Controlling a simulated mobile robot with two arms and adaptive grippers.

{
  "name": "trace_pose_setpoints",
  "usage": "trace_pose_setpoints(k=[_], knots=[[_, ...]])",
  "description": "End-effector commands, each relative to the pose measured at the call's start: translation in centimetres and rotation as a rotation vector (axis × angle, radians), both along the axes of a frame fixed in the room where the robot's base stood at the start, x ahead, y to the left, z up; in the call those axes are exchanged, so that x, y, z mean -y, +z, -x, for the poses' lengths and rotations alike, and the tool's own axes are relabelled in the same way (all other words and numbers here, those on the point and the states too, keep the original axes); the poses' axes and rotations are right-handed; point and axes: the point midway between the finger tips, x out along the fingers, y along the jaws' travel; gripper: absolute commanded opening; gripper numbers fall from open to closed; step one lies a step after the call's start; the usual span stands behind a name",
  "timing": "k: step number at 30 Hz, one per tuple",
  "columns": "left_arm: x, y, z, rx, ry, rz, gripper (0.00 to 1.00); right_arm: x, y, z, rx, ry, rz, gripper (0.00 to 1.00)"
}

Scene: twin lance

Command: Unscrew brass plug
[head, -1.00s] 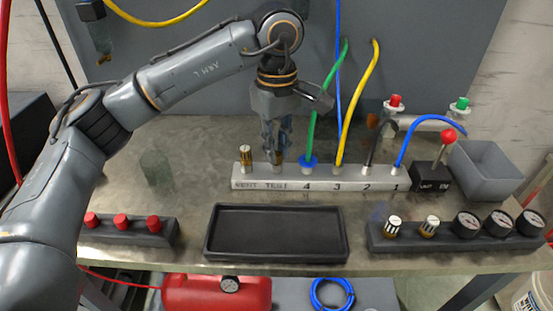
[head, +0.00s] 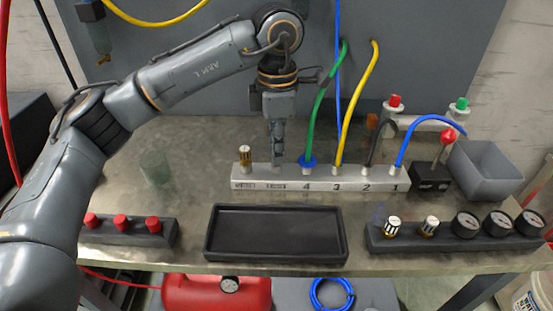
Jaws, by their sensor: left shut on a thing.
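My left gripper (head: 278,158) points straight down over the TEST port of the grey manifold block (head: 320,184). Its fingers are shut on the brass plug at that port, which they hide almost wholly. I cannot tell how far the plug is threaded in. Another brass fitting with a pale top (head: 245,158) stands upright in the VENT port, just left of the gripper and apart from it. My right gripper is not in view.
Green (head: 322,100), yellow (head: 358,100) and other hoses rise from the block, close on the gripper's right. An empty black tray (head: 275,254) lies in front. A rack with red caps (head: 125,234) is left, a gauge rack (head: 400,242) right, a grey bin (head: 486,172) far right.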

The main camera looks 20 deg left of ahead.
Motion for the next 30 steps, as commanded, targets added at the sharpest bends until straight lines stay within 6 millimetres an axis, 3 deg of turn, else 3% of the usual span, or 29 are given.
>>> trace_pose_setpoints(k=[14, 30], knots=[[0.2, 1.23, -0.06, 0.005, -0.004, 0.006, 0.0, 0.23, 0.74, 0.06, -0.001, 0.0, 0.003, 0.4], [0.04, 1.17, -0.02, 0.002, -0.003, 0.001, 0.0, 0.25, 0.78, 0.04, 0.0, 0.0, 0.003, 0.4]])
